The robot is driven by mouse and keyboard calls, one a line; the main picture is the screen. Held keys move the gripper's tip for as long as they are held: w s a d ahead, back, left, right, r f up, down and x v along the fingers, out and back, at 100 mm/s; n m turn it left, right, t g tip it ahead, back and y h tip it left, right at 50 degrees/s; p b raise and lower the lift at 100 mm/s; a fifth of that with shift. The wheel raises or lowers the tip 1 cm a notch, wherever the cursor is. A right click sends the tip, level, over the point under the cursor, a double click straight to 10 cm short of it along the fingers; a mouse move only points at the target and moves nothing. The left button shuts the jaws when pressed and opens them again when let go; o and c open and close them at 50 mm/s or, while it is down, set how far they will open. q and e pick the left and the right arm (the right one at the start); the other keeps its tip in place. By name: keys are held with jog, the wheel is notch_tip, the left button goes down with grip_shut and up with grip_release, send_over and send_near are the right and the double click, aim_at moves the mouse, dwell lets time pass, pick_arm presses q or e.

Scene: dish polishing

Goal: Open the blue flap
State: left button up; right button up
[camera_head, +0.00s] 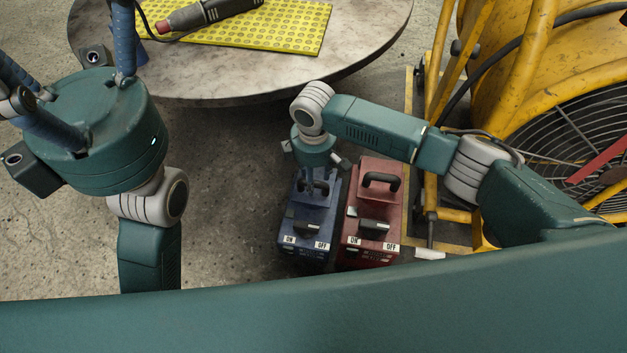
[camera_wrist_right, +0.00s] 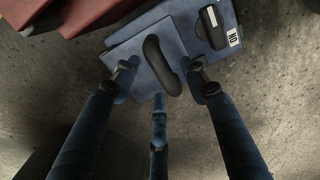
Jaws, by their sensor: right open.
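The blue box (camera_head: 303,240) stands on the floor, with a dark knob between ON and OFF labels. Its flap, the blue plate (camera_wrist_right: 128,46) at the box's back end, looks closed and carries a black handle (camera_wrist_right: 153,58). My right gripper (camera_head: 317,178) is over this handle, pointing down. In the right wrist view, the fingers of my right gripper (camera_wrist_right: 161,80) are spread around the handle, open and holding nothing; whether they touch it I cannot tell. My left gripper (camera_head: 68,50) is at the upper left, fingers spread and empty, away from the box.
A red box (camera_head: 367,222) with a similar handle and knob stands close on the right of the blue one. A round table (camera_head: 225,88) with a yellow mat (camera_head: 290,30) and a tool (camera_head: 205,14) is behind. A yellow fan (camera_head: 540,90) stands right. Floor on the left is clear.

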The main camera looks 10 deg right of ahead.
jog(key=shift+f, duration=0.3)
grip_shut()
